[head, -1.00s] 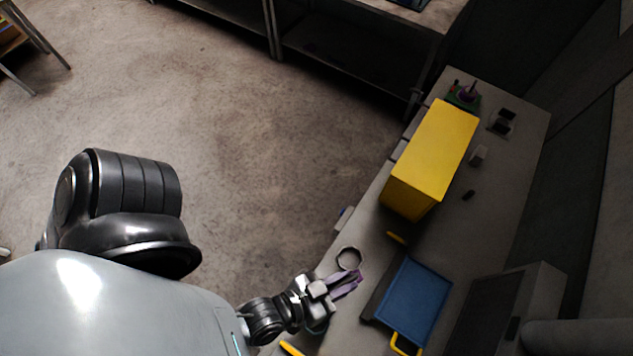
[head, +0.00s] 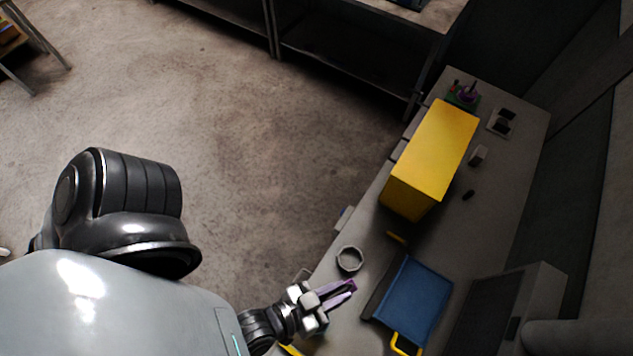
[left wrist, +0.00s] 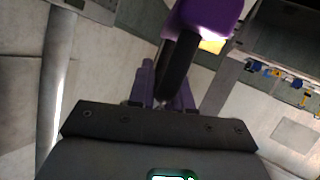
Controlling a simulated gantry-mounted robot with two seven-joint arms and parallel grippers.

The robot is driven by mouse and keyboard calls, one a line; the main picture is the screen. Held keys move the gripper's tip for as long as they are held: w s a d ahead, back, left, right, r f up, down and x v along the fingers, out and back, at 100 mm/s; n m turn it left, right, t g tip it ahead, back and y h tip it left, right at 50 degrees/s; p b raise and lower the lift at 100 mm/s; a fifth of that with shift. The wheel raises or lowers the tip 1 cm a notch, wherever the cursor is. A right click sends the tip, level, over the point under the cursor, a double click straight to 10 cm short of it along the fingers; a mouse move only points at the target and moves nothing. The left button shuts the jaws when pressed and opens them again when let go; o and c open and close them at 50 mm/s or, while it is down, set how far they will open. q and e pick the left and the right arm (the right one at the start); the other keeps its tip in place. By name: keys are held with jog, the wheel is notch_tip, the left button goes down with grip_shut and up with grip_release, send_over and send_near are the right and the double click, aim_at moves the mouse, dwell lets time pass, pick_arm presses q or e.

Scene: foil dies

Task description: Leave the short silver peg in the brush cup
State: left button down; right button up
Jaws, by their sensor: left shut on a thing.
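An octagonal grey cup (head: 350,259), which seems to be the brush cup, stands open end up near the table's front edge in the head view. I cannot make out a silver peg in it or elsewhere. My left gripper (head: 346,291), with purple fingers, is just below the cup in the picture, apart from it. My right gripper is not in view.
A blue tray (head: 412,298) with yellow handles lies right of the gripper. A yellow box (head: 435,150) stands farther along the table. A small green holder (head: 461,98) with purple and other bits is at the far end.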

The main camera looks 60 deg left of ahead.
pick_arm(q)
jog(key=shift+s+d, duration=0.4)
jog(key=shift+s, duration=0.25)
jog(key=shift+s+d, duration=0.35)
jog(key=shift+s, duration=0.3)
jog(key=shift+s+d+r, duration=0.1)
jog(key=shift+s+d, duration=0.35)
jog(key=shift+s, duration=0.35)
jog(key=shift+s+d, duration=0.45)
jog(key=shift+s, duration=0.35)
notch_tip(320, 180, down, 25)
jog(key=b, duration=1.3)
dwell(3.2)
